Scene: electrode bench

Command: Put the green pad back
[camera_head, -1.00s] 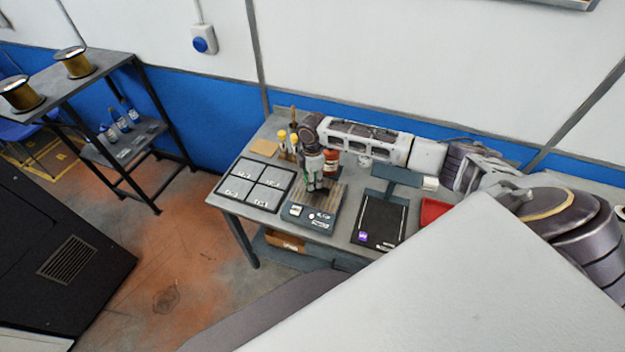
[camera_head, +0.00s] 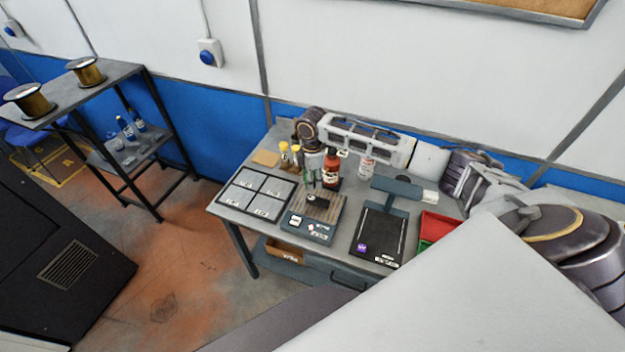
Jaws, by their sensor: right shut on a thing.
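My right gripper (camera_head: 320,184) reaches in from the right along the back of the bench and points down. It is shut on a small green thing, which I take to be the green pad (camera_head: 330,180); the fingers hide most of it. It is above a grey device (camera_head: 308,228) with a slatted top. A small dark block (camera_head: 318,201) sits on that top, just below the fingertips. I cannot tell whether the held pad touches it. My left gripper is not in view.
A dark tray with several grey plates (camera_head: 233,202) lies left of the device. Bottles (camera_head: 331,168) stand behind. A black-topped stand (camera_head: 378,236) is to the right, then red (camera_head: 441,225) and green (camera_head: 424,244) bins. A shelf (camera_head: 110,90) stands far left.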

